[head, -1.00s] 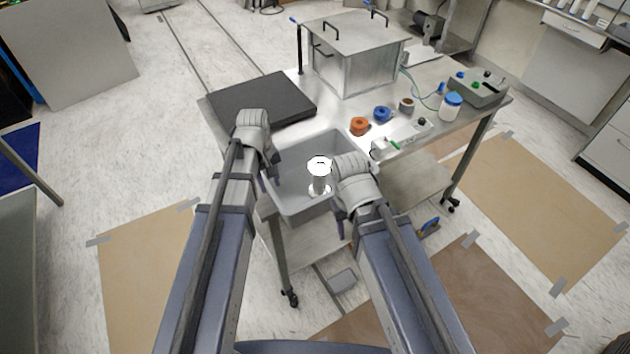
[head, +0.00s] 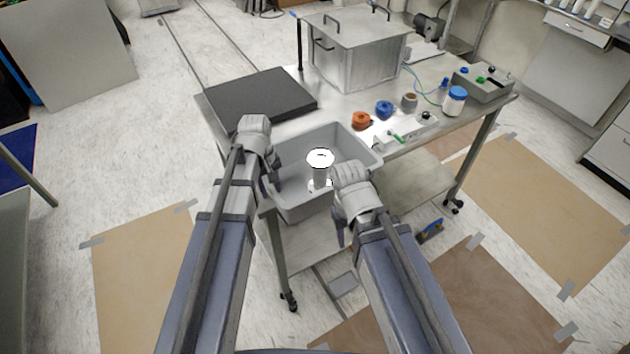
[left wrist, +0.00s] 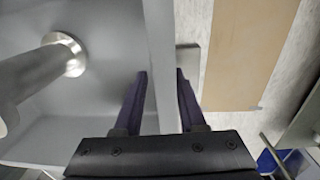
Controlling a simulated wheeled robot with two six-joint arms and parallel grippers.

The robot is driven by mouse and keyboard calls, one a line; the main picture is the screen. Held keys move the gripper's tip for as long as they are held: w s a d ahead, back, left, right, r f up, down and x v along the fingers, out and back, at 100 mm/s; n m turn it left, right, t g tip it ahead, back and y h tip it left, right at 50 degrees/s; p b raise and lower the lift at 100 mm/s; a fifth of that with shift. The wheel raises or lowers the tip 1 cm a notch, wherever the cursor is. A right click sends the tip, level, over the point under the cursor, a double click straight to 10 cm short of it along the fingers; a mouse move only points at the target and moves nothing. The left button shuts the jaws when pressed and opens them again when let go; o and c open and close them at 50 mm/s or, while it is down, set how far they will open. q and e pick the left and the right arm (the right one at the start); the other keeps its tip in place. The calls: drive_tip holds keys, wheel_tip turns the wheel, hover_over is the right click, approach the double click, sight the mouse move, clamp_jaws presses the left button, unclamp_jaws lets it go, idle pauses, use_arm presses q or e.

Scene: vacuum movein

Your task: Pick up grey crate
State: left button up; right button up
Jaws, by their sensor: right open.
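The grey crate (head: 345,139) sits at the near edge of the metal table, between my two arms. It is open-topped, and a shiny metal cylinder with a flanged end (head: 320,172) stands inside it. My left gripper (head: 272,183) is at the crate's left wall. In the left wrist view its fingers (left wrist: 161,72) are apart, one on each side of the crate's wall (left wrist: 160,40), with a small gap on the inner side. My right gripper (head: 341,226) is open at the crate's near right side; its wrist hides part of that wall, and one finger shows outside it.
The metal table (head: 300,113) also bears a black flat slab (head: 262,98), a large steel box (head: 360,60), orange (head: 361,120) and blue (head: 385,109) rings, a white jar (head: 455,102) and a grey tray (head: 484,86). Below is a lower shelf (head: 410,190). Brown sheets are taped to the floor.

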use_arm(q)
drive_tip(key=shift+f, duration=0.75)
drive_tip(key=shift+r, duration=0.1)
clamp_jaws()
drive_tip(key=shift+d, duration=0.1)
idle(0.6)
